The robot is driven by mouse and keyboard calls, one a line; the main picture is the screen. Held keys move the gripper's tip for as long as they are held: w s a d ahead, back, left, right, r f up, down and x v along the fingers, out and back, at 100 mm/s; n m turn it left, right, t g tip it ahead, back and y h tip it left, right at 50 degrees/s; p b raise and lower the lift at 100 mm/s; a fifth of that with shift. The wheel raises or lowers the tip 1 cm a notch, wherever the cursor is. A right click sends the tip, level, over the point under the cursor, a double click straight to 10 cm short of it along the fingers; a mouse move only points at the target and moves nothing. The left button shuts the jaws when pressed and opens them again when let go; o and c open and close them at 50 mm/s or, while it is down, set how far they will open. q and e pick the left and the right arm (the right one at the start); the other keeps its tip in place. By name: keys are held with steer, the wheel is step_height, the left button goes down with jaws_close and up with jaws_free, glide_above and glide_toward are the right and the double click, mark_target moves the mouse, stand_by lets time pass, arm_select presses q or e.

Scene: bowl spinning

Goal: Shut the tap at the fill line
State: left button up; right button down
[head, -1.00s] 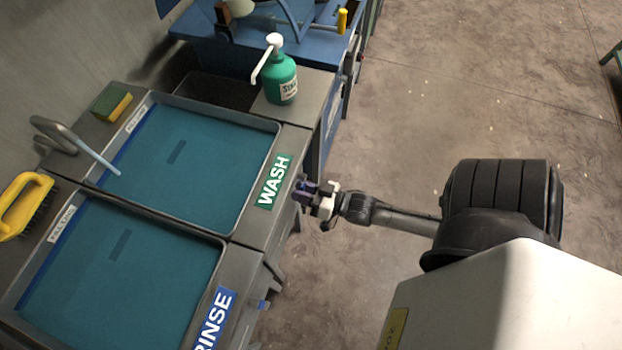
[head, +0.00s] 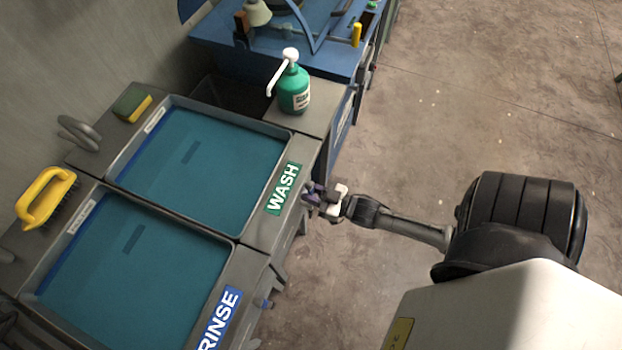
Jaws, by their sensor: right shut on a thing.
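The wash basin (head: 287,151) holds teal water (head: 205,165), with a white label (head: 154,120) on its far-left rim and a green WASH sign on its front. A grey curved tap spout (head: 78,133) stands at its back left; no stream shows from it. My right gripper (head: 322,197) is at the basin's front edge, shut on a small purple tap handle (head: 312,193). The fingers partly hide the handle. The water lies close to the rim label; I cannot tell its exact level against the line. My left gripper is not in view.
The rinse basin (head: 228,262) also holds teal water; a blue handle (head: 267,303) is on its front. A green soap pump bottle (head: 294,90), a sponge (head: 131,104) and a yellow brush (head: 45,197) stand around the basins. Open floor lies right.

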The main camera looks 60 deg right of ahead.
steer(key=c, duration=1)
jaws_free()
steer(key=shift+o, duration=0.2)
steer(key=shift+s, duration=0.1)
steer(key=shift+s+d, duration=0.1)
steer(key=shift+s, duration=0.25)
steer(key=s+d+p, duration=0.2)
steer(key=s, duration=1)
steer(key=shift+s, duration=0.35)
